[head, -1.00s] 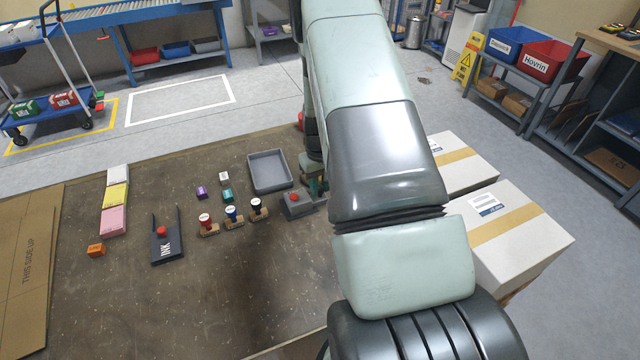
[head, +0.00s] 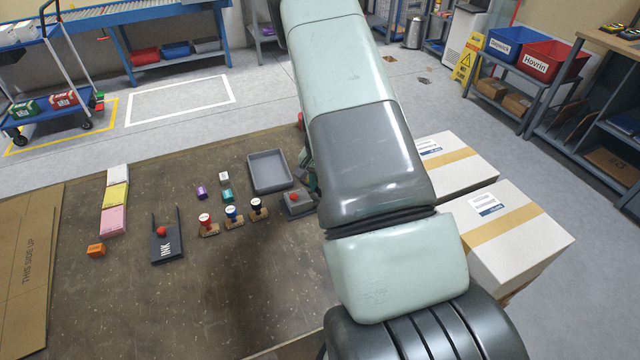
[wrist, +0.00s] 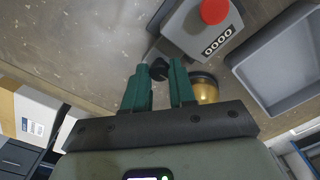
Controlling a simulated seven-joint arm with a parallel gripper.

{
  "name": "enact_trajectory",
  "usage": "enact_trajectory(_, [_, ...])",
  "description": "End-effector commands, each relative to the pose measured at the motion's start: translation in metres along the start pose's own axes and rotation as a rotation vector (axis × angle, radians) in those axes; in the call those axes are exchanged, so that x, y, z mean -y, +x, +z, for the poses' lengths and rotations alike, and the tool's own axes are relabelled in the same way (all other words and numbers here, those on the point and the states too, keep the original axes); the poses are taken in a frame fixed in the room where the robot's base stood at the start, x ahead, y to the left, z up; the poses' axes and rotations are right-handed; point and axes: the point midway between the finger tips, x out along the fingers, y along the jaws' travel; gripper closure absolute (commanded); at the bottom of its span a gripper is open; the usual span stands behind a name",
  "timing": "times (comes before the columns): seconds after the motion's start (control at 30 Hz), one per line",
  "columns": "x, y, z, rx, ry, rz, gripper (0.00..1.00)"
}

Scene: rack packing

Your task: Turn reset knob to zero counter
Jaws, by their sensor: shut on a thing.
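The grey counter (wrist: 188,32) has a red button (wrist: 214,10) on top, and its display (wrist: 217,41) reads 0000 in the wrist view. A black reset knob (wrist: 159,69) is at its side, between the green fingertips. My gripper (wrist: 160,72) is shut on the knob. In the head view the counter (head: 296,205) stands at the right of the table group, with its red button up. My arm hides most of the gripper there.
A grey tray (head: 270,172) lies behind the counter. Three stamps, red (head: 205,220), blue (head: 231,213) and black (head: 256,205), stand to its left. A dark ink pad holder (head: 165,243) is farther left. A brass dome (wrist: 204,88) is close beside my right finger. The front table is clear.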

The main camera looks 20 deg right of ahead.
Motion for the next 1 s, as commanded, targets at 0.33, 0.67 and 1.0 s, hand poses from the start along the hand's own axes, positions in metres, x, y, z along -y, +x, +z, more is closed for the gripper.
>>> enact_trajectory(0.33, [-0.0005,0.0004,0.0004,0.001,0.046,0.001,1.0])
enact_trajectory(0.67, [-0.0005,0.0004,0.0005,0.001,0.045,0.001,0.69])
enact_trajectory(1.0, [0.0,-0.0015,0.0,0.0,0.044,0.0,0.65])
